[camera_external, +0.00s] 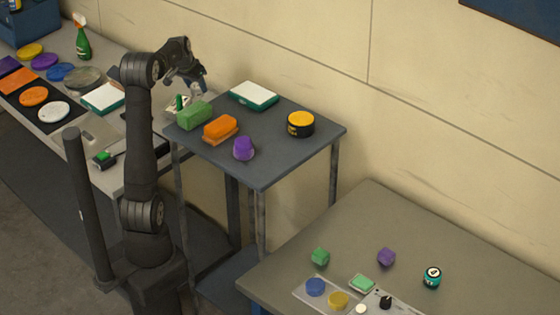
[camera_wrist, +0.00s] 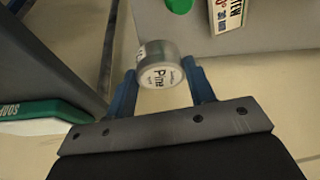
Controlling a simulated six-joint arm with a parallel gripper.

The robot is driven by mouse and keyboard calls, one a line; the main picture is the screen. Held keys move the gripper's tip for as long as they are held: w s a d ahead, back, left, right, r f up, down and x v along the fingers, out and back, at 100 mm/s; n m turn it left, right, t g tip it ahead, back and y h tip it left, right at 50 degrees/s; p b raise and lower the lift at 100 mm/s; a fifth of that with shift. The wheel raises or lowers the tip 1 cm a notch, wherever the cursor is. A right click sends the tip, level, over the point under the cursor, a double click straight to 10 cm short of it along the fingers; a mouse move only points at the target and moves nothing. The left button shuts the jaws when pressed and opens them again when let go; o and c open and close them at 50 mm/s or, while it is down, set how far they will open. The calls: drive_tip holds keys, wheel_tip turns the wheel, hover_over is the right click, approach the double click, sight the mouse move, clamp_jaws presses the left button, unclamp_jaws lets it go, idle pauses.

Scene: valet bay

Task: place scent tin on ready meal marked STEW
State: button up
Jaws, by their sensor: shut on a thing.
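My gripper (camera_wrist: 162,88) is shut on a round grey scent tin (camera_wrist: 161,66) with a white label reading "Pine". In the external view my gripper (camera_external: 195,85) is in the air between the left bench and the cart; the tin is too small there to make out clearly. A label (camera_wrist: 228,13) at the top edge, cut off, seems to read "STEW".
The grey cart top (camera_external: 270,160) also bears a green block (camera_external: 194,115), an orange block (camera_external: 220,128), a purple piece (camera_external: 243,148) and a black-and-yellow tin (camera_external: 300,124). A spray bottle (camera_external: 82,42) and several coloured discs stand on the left bench.

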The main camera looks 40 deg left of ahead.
drive_tip(key=a+f, duration=0.2)
drive_tip(key=a, duration=0.1)
drive_tip(key=s+a+f, duration=0.1)
drive_tip(key=a+f, duration=0.1)
drive_tip(key=a, duration=0.2)
drive_tip(key=a+f, duration=0.3)
drive_tip(key=a, duration=0.1)
drive_tip(key=shift+s, duration=0.3)
drive_tip(key=shift+d+f, duration=0.1)
drive_tip(key=shift+f, duration=1.75)
drive_tip(key=shift+f, duration=0.15)
drive_tip(key=o, duration=1)
drive_tip(key=shift+r, duration=0.25)
drive_tip(key=v, duration=1.1)
drive_tip(key=shift+s+d+r, duration=0.1)
drive_tip(key=shift+r, duration=0.3)
